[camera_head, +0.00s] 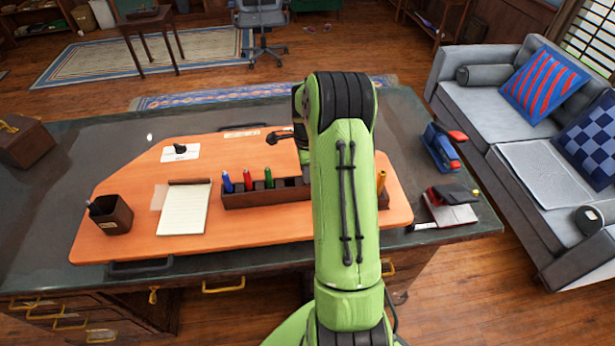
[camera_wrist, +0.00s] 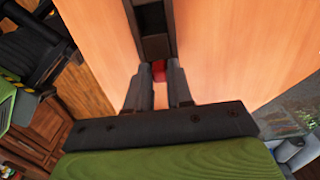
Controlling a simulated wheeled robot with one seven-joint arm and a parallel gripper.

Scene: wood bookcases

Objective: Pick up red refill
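In the wrist view, my gripper (camera_wrist: 160,78) has its two dark fingers apart, pointing down at the dark tray. A small red thing (camera_wrist: 158,69), probably the red refill, shows between the fingertips. Its lower part is hidden, and I cannot tell whether the fingers touch it. In the head view, my green arm hides my gripper and this part of the tray. The long brown tray (camera_head: 265,198) there holds upright blue (camera_head: 227,183), red (camera_head: 247,179) and green (camera_head: 268,177) marker-like pieces left of my arm.
The orange board (camera_head: 140,223) on the dark desk (camera_head: 60,215) carries a pen cup (camera_head: 111,214) and a notepad (camera_head: 184,210). A blue stapler-like object (camera_head: 440,146) and a red-black item (camera_head: 452,194) lie at the desk's right. A grey sofa (camera_head: 480,104) stands beyond.

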